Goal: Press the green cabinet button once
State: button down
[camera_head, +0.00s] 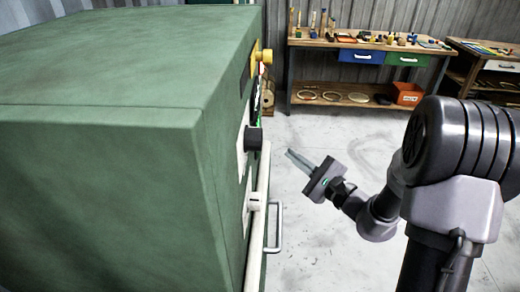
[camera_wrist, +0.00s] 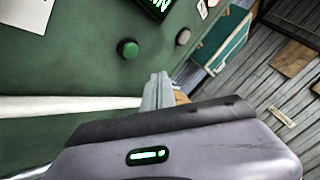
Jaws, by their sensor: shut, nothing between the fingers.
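The green cabinet (camera_head: 100,70) fills the left of the head view, its front face seen at a steep angle. In the wrist view the round green button (camera_wrist: 128,48) stands out from the cabinet front (camera_wrist: 80,70). My gripper (camera_head: 289,153) is shut and empty, apart from the cabinet front and pointing toward it in the head view. In the wrist view my gripper's fingertips (camera_wrist: 159,76) appear below and right of the green button, with a visible offset between them. I cannot make out the green button in the head view.
A brownish knob (camera_wrist: 183,37) and a dark display with green characters (camera_wrist: 158,6) are near the button. A yellow knob (camera_head: 265,56), a black knob (camera_head: 253,139), a pale bar (camera_head: 257,220) and a handle (camera_head: 279,228) project from the cabinet. A workbench (camera_head: 345,43) stands behind; floor between is clear.

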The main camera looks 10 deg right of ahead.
jog(key=shift+w+a, duration=0.25)
jog(key=shift+a, duration=0.95)
jog(key=shift+w+a, duration=0.25)
jog(key=shift+a, duration=0.95)
jog(key=shift+a, duration=0.4)
jog(key=shift+w+a, duration=0.15)
jog(key=shift+a, duration=0.25)
dwell(0.6)
jog(key=shift+d+b, duration=0.5)
jog(key=shift+d, duration=0.3)
jog(key=d, duration=0.2)
jog(key=s+d+b, duration=0.1)
jog(key=d, duration=0.2)
jog(key=shift+s, duration=0.15)
